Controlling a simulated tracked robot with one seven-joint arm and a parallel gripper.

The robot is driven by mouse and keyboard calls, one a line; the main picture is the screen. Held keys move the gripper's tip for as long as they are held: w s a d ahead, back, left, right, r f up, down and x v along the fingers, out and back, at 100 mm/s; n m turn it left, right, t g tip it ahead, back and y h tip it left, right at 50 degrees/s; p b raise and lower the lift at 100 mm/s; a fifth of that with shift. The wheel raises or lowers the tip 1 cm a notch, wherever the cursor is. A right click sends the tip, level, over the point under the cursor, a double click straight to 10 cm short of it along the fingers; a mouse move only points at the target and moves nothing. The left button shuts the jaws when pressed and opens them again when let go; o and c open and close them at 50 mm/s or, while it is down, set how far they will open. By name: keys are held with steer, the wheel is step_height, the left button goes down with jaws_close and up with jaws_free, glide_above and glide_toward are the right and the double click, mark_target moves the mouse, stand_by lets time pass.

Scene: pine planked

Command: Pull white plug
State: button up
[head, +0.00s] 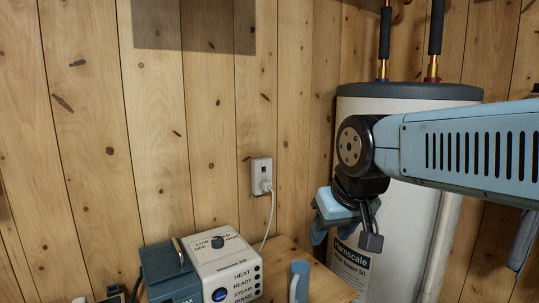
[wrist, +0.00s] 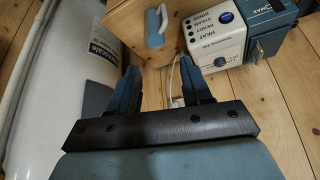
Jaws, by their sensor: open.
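The white plug (head: 266,186) sits in the lower part of a white wall outlet (head: 259,173) in the head view. Its white cord (head: 271,215) hangs down behind the white appliance. My gripper (head: 344,238) is to the right of the plug and apart from it, in front of the water heater. In the wrist view my gripper (wrist: 162,82) has its two blue fingers spread with nothing held. The white cord (wrist: 174,73) shows between the fingers there, with a small pale shape at its lower end, partly hidden by the gripper's dark bar.
A white water heater (head: 406,135) stands at the right. A wooden table (head: 322,281) at the bottom holds a white and teal appliance (head: 226,262) with a knob, and a blue cylinder with a pale handle (head: 299,278). The wall around the outlet is clear.

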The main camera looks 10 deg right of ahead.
steer(key=shift+o, duration=0.7)
steer(key=shift+w+r, duration=0.25)
steer(key=shift+w, duration=0.05)
steer(key=shift+o, duration=0.7)
steer(key=w+r+n, duration=0.1)
steer(key=w+r, duration=0.4)
steer(key=w, duration=0.6)
steer(key=shift+w+d+r+y, duration=0.2)
steer(key=shift+w+d+y, duration=0.1)
steer(key=shift+w+d, duration=0.1)
steer(key=n+g, duration=0.1)
steer(key=n, duration=0.2)
glide_above(269, 185)
steer(key=s+d, duration=0.2)
steer(key=s, duration=0.3)
step_height(269, 185, down, 2)
steer(key=f, duration=0.1)
steer(key=shift+y, duration=0.4)
steer(key=x, duration=1.2)
steer(key=shift+s+a+f, duration=0.15)
steer(key=shift+a+f, duration=0.05)
steer(key=shift+f, duration=0.1)
steer(key=c, duration=1.1)
steer(key=o, duration=0.5)
jaws_close()
